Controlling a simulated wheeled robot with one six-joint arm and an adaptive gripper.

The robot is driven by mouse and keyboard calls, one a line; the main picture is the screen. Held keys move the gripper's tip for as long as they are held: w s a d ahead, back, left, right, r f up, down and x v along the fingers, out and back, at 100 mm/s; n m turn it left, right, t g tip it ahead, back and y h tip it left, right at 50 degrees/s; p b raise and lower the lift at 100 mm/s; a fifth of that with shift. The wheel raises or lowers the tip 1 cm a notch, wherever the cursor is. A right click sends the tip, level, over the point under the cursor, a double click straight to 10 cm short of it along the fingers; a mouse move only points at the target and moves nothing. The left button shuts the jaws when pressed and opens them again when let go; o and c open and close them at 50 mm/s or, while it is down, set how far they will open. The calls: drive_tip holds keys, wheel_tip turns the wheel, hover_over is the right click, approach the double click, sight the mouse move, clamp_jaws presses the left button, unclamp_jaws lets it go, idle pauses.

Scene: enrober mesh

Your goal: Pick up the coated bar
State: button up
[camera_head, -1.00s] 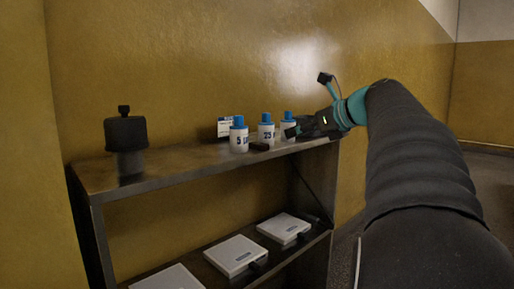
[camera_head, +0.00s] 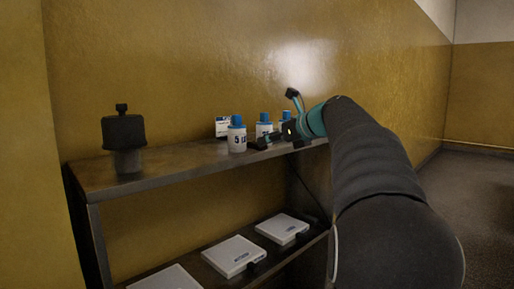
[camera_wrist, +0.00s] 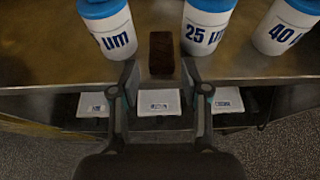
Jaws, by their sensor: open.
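The coated bar is a small dark brown block (camera_wrist: 161,54) lying on the upper shelf, between two white bottles in the wrist view. My gripper (camera_wrist: 158,73) is open, with one finger on each side of the bar's near end in that view. I cannot tell whether the fingers touch it. In the head view my gripper (camera_head: 266,140) is at the shelf's front edge beside the bottles, and it hides most of the bar there.
White, blue-capped bottles (camera_head: 237,138) stand close around, labelled 25 um and 40 in the wrist view (camera_wrist: 208,26). A small white box (camera_head: 222,126) is behind. A dark-capped jar (camera_head: 125,140) stands at the left of the upper shelf (camera_head: 185,160). White flat cases (camera_head: 233,256) lie below.

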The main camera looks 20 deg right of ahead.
sight(257, 146)
drive_tip(key=x, duration=0.4)
drive_tip(key=shift+d, duration=0.1)
drive_tip(key=c, duration=0.6)
drive_tip(key=shift+c, duration=0.2)
